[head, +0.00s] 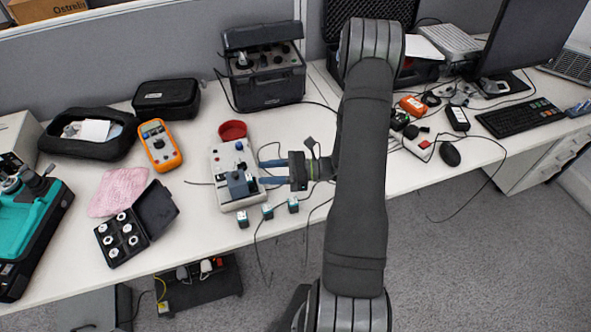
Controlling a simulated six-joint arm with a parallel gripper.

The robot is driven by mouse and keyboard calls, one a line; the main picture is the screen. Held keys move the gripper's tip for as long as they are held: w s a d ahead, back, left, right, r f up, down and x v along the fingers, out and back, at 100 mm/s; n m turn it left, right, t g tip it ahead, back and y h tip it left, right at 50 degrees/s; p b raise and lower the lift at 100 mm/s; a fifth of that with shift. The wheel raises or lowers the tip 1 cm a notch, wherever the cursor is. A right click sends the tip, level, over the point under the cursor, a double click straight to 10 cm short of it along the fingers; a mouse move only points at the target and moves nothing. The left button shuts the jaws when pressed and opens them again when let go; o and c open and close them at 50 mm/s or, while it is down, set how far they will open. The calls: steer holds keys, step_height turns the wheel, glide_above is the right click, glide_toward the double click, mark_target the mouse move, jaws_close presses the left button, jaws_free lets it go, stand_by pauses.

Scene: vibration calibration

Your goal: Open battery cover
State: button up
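A pale grey instrument box (221,197) lies on the desk left of my gripper, with small knobs and a blue-grey block (239,185) on its top. I cannot tell for certain which part is the battery cover. My gripper (261,172) points left, with its two blue fingers apart and nothing visible between them. The fingertips are at the right edge of the box; whether they touch it is unclear. Several small teal-and-white blocks, possibly batteries, stand near the desk's front edge, one of them just below the box (243,219).
A red bowl (232,130) stands at the box's far end. An orange multimeter (160,146), pink cloth (119,190) and open black case of white discs (122,238) lie left. A black case (264,78) stands behind. Loose cables cross the desk near my gripper.

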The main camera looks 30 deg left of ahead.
steer(key=v, duration=0.7)
steer(key=shift+w+d, duration=0.2)
steer(key=shift+d, duration=0.15)
steer(key=m+t+y, duration=0.2)
steer(key=m+t, duration=0.4)
steer(key=t, duration=0.3)
glide_toward(238, 176)
steer(key=a, duration=1.1)
steer(key=shift+a+f, duration=0.1)
steer(key=shift+c, duration=0.3)
jaws_close()
